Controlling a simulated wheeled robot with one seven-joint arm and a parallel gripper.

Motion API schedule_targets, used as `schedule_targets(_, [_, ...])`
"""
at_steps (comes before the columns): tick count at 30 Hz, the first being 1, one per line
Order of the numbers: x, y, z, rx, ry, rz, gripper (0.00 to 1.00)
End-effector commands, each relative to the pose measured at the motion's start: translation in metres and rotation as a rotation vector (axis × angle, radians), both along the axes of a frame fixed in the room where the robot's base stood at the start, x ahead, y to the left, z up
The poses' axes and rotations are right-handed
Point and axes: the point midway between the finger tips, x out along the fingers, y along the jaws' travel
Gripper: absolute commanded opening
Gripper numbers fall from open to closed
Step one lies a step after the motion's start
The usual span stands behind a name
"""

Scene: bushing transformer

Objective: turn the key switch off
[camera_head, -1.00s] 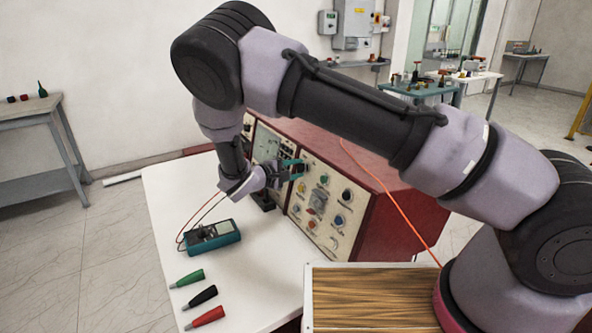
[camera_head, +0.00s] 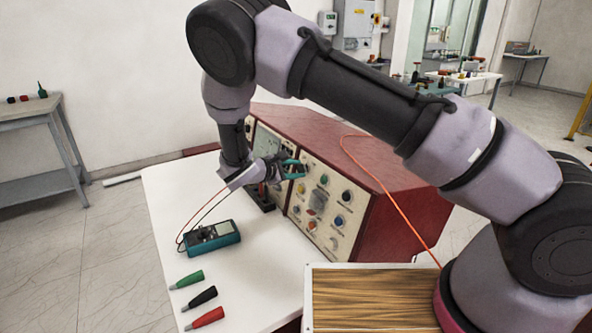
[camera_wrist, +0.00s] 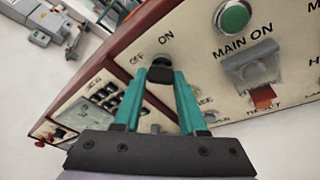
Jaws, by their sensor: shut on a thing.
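My gripper (camera_wrist: 160,80) is at the front panel of the red control cabinet (camera_head: 400,212). In the wrist view its teal fingers are shut on a small dark key switch (camera_wrist: 160,62), just below the OFF and ON labels. In the head view my gripper (camera_head: 303,170) meets the upper left of the panel, and the switch is hidden there.
A green MAIN ON button (camera_wrist: 232,17) and a covered red switch (camera_wrist: 264,97) sit to the right. A teal multimeter (camera_head: 212,236) and green, black and red plugs (camera_head: 200,297) lie on the white table (camera_head: 255,290). The table's front area is mostly clear.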

Motion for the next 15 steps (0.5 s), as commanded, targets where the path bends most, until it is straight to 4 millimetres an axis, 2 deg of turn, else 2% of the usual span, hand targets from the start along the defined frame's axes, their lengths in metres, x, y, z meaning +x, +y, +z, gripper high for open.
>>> schedule_targets(8, [-0.0007, 0.0007, -0.0010, -0.001, 0.003, 0.002, 0.00])
schedule_targets(9, [-0.0007, 0.0007, -0.0010, 0.000, 0.003, 0.002, 0.48])
schedule_targets(11, [-0.0007, 0.0007, -0.0008, -0.001, 0.003, 0.002, 0.71])
schedule_targets(15, [-0.0005, 0.0004, -0.0006, 0.000, 0.001, 0.001, 0.71])
